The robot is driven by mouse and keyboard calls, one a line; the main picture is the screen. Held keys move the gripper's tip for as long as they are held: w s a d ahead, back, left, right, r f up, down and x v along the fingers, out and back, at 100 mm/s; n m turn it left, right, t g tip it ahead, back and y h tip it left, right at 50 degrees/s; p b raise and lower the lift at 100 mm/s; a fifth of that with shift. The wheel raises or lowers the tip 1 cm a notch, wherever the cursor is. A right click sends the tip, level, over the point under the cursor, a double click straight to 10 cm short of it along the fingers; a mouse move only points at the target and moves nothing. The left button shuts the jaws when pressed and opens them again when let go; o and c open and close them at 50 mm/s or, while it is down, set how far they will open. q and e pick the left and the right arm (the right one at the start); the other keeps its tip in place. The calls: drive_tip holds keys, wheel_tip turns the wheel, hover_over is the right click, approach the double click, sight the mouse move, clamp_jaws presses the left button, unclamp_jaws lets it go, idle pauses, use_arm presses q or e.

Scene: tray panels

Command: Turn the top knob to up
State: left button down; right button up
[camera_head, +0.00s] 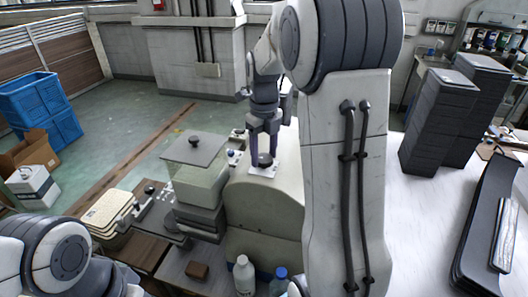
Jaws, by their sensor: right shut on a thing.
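My right gripper (264,153) points down over the top of a beige rounded housing (268,207). It is shut on a small dark knob (264,161), which sits on a white plate (262,172) on top of that housing. The fingers partly cover the knob, so its pointing direction cannot be told. Only links of my left arm show at the lower left; the left gripper is not in view.
A clear-sided box with a grey lid (195,149) stands close left of the housing. White and blue-capped bottles (244,275) stand in front. Dark stacked trays (440,122) and black panels (487,225) are at the right. The white tabletop (420,215) between is clear.

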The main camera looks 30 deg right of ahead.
sight(265, 158)
drive_tip(key=shift+d+m, duration=0.1)
drive_tip(key=shift+m, duration=0.8)
drive_tip(key=o, duration=1.4)
drive_tip(key=shift+r, duration=0.1)
drive_tip(key=shift+r, duration=0.25)
wheel_tip(265, 158, up, 10)
drive_tip(key=shift+f+b, duration=0.1)
drive_tip(key=shift+b, duration=0.9)
drive_tip(key=shift+s, duration=0.1)
